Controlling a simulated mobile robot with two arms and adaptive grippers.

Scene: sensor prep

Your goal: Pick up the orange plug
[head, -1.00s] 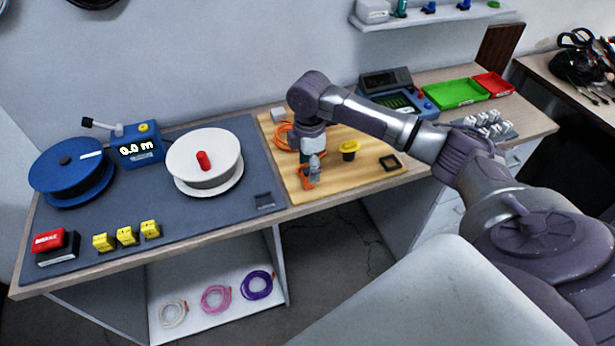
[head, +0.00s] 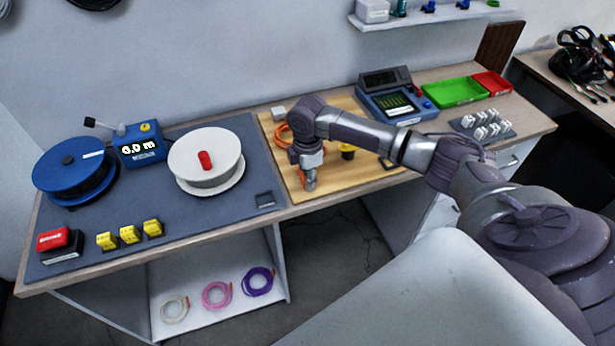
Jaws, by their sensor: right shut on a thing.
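The orange plug (head: 302,176) is at the front left of the wooden board (head: 350,181). Only small orange bits of it show, as my right gripper covers the rest. My right gripper (head: 310,186) points down and is shut on the plug, low over the board. I cannot tell whether the plug touches the board. An orange cable coil (head: 282,134) lies behind, partly hidden by my right arm. My left gripper is not in view.
A yellow-topped black part (head: 347,151) stands just right of my gripper, partly covered by my arm. A white spool (head: 205,160) and blue spool (head: 72,172) stand left. A tester (head: 396,103) and green tray (head: 455,93) are behind my arm.

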